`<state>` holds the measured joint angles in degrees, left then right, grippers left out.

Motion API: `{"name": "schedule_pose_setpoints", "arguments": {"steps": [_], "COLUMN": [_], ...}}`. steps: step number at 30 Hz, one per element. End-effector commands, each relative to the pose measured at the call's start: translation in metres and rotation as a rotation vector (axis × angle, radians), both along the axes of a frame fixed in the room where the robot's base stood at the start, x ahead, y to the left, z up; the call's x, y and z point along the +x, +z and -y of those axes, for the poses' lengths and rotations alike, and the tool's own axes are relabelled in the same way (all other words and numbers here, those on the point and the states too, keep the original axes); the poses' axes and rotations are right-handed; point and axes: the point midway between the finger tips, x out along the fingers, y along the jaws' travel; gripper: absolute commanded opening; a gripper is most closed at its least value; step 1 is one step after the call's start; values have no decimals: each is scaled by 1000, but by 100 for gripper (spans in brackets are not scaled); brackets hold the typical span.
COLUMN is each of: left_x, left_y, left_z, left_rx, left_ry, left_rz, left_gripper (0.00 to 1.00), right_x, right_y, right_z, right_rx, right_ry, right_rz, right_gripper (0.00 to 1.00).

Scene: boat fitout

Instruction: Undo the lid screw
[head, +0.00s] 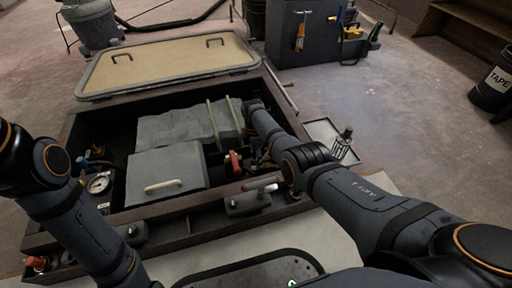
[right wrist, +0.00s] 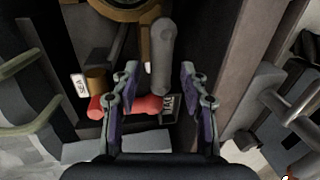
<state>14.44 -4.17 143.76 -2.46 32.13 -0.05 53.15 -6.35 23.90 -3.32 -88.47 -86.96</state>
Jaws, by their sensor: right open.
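In the right wrist view my right gripper (right wrist: 158,82) is open, with its two fingers pointing into the hatch bay. A rounded grey bar (right wrist: 162,50) stands between and beyond the fingertips, near a bronze fitting (right wrist: 144,38) with a dark round top. I cannot tell whether this bar is the lid screw. A red handle (right wrist: 133,106) crosses between the fingers; I cannot tell whether they touch it. It also shows in the head view (head: 233,163). The right fingers are hidden in the head view. My left arm shows there, but its gripper does not.
The open hatch lid (head: 165,66) lies behind the bay. Grey covers (head: 165,172) with bar handles fill its left and middle. A gauge (head: 98,183) sits at the left. A clamp (head: 250,198) sits on the front rim. A small tray (head: 322,130) is at the right.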

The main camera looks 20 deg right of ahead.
Motion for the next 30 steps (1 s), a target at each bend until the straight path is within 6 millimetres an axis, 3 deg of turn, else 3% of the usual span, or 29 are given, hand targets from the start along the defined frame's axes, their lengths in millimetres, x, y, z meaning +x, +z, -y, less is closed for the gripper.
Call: {"name": "schedule_pose_setpoints", "arguments": {"steps": [6,12,18,30], "left_x": [0,0,0,0], "left_y": [0,0,0,0], "left_z": [0,0,0,0], "left_rx": [2,2,2,2], "left_ry": [0,0,0,0], "left_rz": [-1,-2,-2,-2], "left_gripper": [40,40,40,40], "right_x": [10,17,18,18], "right_y": [51,88,100,100], "right_z": [-1,-1,-1,-1], "right_rx": [0,0,0,0], "right_ry": [-1,0,0,0], "right_rz": [4,0,-2,-3], "right_gripper": [44,44,44,44]}}
